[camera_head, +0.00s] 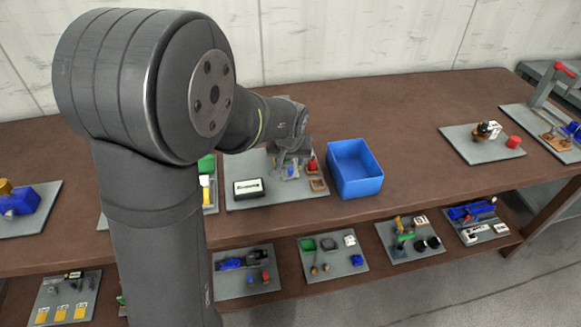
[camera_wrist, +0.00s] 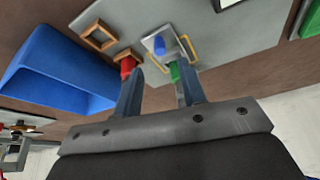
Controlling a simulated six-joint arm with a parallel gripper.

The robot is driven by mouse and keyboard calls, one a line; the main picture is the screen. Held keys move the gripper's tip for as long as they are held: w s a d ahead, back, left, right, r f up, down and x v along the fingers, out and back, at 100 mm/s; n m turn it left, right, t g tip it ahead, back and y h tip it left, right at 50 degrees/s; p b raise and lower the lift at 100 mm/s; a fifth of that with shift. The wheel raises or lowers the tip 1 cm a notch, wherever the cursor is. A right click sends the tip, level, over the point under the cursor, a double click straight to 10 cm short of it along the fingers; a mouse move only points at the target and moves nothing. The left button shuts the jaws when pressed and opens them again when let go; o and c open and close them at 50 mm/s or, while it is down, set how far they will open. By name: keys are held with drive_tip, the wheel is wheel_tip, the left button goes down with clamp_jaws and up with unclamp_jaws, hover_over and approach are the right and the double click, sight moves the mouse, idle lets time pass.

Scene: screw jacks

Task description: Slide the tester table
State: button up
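My gripper (camera_wrist: 161,72) points down over a grey board (camera_head: 238,203), its two fingers apart with a gap between them. In the wrist view, a small pale metal plate (camera_wrist: 151,43) with yellow bars beside it lies just beyond the fingertips; it may be the tester table. A blue cylinder (camera_wrist: 160,46) stands on or over it. A green piece (camera_wrist: 174,70) shows close to the right finger; I cannot tell whether they touch. A red cylinder (camera_wrist: 127,66) is near the left fingertip, at a brown square frame. In the head view my gripper (camera_head: 290,150) partly hides this group.
A blue open bin (camera_head: 356,183) stands close on the right of the board. A white-and-black box (camera_head: 249,188) lies on the board's left part. Another board (camera_head: 480,152) is farther right. The tabletop between is clear. Several boards sit on the lower shelf.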

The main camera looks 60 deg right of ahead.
sight(291, 168)
drive_tip(key=shift+x, duration=3.15)
clamp_jaws()
